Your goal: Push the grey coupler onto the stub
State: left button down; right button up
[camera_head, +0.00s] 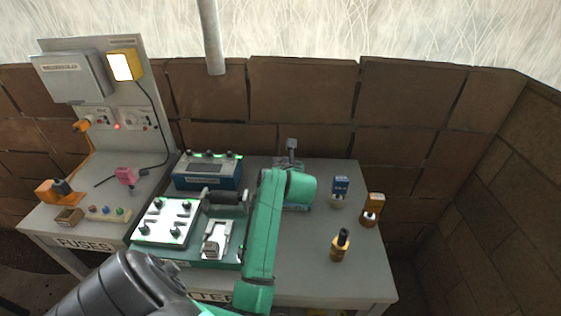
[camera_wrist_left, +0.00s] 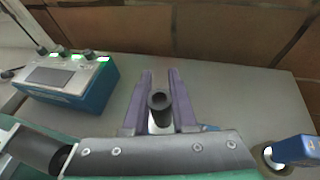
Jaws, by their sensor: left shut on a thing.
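In the left wrist view my left gripper (camera_wrist_left: 160,88) has its two purple fingers closed around the grey coupler (camera_wrist_left: 160,103). The coupler is a short tube with its dark round opening turned toward the camera. In the head view my green wrist hides most of the gripper (camera_head: 290,162); a grey piece, apparently the coupler (camera_head: 291,144), shows above it. A blue base (camera_head: 297,207) shows just below the wrist, and its edge is in the wrist view (camera_wrist_left: 210,127). I cannot make out the stub or whether the coupler touches it. My right gripper is not in view.
A blue meter box (camera_head: 208,171) stands left of the gripper, behind a green unit with a handle (camera_head: 225,197). A brick wall (camera_head: 305,95) closes the back.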

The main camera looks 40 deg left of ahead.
pick_arm(q)
jog(key=shift+f+b, duration=0.65)
jog(key=shift+f, duration=0.35)
jog(key=c, duration=0.6)
grip_release()
jog(key=shift+c, duration=0.2)
jog(key=shift+r, duration=0.1)
notch_tip(320, 180, up, 20)
jog(key=b, duration=0.3)
